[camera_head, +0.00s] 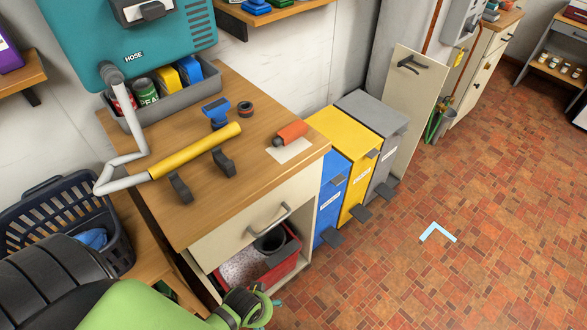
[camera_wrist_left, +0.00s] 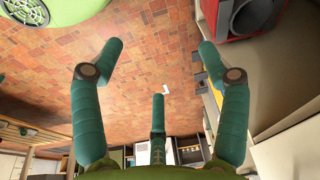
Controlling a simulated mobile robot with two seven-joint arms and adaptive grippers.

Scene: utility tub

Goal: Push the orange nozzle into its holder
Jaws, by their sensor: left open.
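The orange nozzle (camera_head: 293,131) lies on a white card on the wooden counter, near its right front edge. A small dark ring with an orange-brown inside (camera_head: 246,109) stands behind it on the counter; I cannot tell whether it is the holder. My left gripper (camera_head: 262,308) is low in front of the cabinet, well below and apart from the nozzle. In the left wrist view its green fingers (camera_wrist_left: 160,66) are spread with nothing between them, and the nozzle does not show. My right gripper is not in view.
A yellow wand (camera_head: 195,151) on a grey hose lies across the counter near dark clips. A blue nozzle (camera_head: 217,111) stands behind it. Below the drawer (camera_head: 256,218) is a red crate (camera_head: 285,261). Blue, yellow and grey bins (camera_head: 372,111) stand right.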

